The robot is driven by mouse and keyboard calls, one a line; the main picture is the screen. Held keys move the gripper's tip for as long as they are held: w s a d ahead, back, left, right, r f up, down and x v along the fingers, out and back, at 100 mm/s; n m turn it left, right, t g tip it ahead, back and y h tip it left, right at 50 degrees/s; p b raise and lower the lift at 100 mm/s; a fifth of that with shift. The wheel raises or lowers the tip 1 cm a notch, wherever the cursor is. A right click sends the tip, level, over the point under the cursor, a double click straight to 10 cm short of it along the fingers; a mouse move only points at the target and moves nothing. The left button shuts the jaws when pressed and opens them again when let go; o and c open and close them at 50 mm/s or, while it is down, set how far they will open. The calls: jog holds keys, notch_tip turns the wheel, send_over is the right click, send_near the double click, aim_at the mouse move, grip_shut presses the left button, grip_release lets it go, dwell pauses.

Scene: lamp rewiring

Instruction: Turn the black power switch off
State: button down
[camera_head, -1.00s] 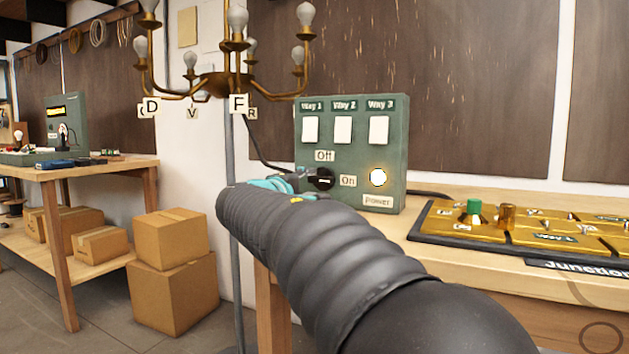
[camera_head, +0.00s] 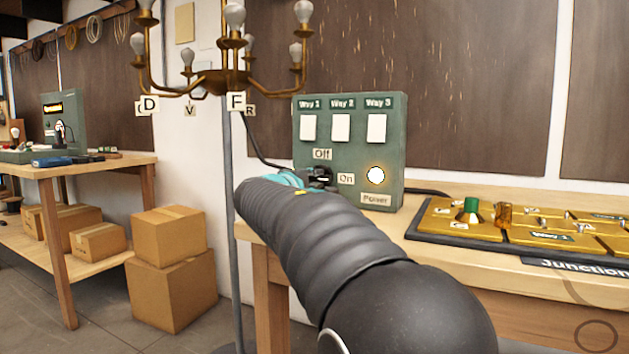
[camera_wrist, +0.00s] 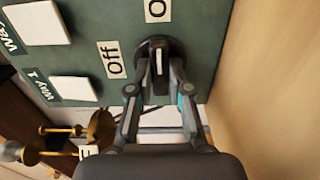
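The black power switch (camera_head: 320,174) is a round knob with a raised handle on the green switch box (camera_head: 396,140), between the "Off" label (camera_head: 322,154) above it and the "On" label (camera_head: 346,178) to its right. In the wrist view the handle (camera_wrist: 158,62) points toward "On". My gripper (camera_wrist: 161,72) is at the knob, with its two fingers drawn close on either side of the handle, and looks shut on it. The power lamp (camera_head: 376,175) glows. My arm hides part of the gripper in the head view.
Three white switches marked Way 1 to Way 3 (camera_head: 342,127) sit above the knob. A brass chandelier (camera_head: 222,80) hangs at the left. A junction board (camera_head: 455,222) lies on the bench (camera_head: 440,262) at the right. Cardboard boxes (camera_head: 170,290) stand on the floor.

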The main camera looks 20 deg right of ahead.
jog(key=shift+n, duration=0.3)
jog(key=n+p, duration=0.1)
jog(key=n, duration=0.2)
jog(key=shift+r+n, duration=0.1)
jog(key=shift+n, duration=0.2)
jog(key=n+p, duration=0.2)
jog(key=n, duration=0.2)
jog(key=n+p, duration=0.3)
jog(key=n, duration=0.2)
jog(key=shift+n, duration=0.4)
jog(key=shift+n+p, duration=0.8)
jog(key=shift+n, duration=1.1)
jog(key=c, duration=1.1)
grip_release()
